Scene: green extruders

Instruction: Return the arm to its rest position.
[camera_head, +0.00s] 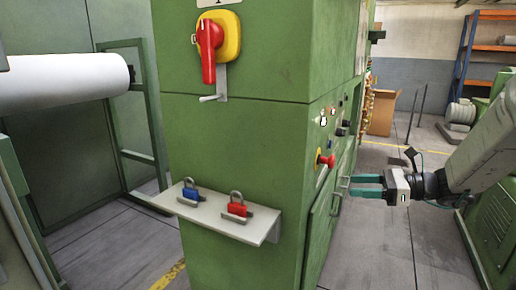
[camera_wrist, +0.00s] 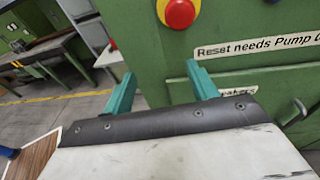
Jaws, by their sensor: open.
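My gripper (camera_head: 366,186) is at the right in the head view, in front of the side face of the green machine cabinet (camera_head: 262,140). Its two teal fingers point left toward the cabinet and stand apart with nothing between them. In the wrist view my gripper (camera_wrist: 162,92) also shows open and empty. The cabinet's green panel (camera_wrist: 240,45) is beyond the fingertips. My arm reaches in from the right edge of the head view. I cannot tell the exact gap between fingertips and panel.
A red knob on yellow (camera_head: 325,160) sticks out near the gripper; a red button (camera_wrist: 180,12) shows in the wrist view. A shelf (camera_head: 222,220) holds a blue padlock (camera_head: 190,192) and a red padlock (camera_head: 237,207). A red switch handle (camera_head: 208,50) is above. Floor (camera_head: 375,250) below is clear.

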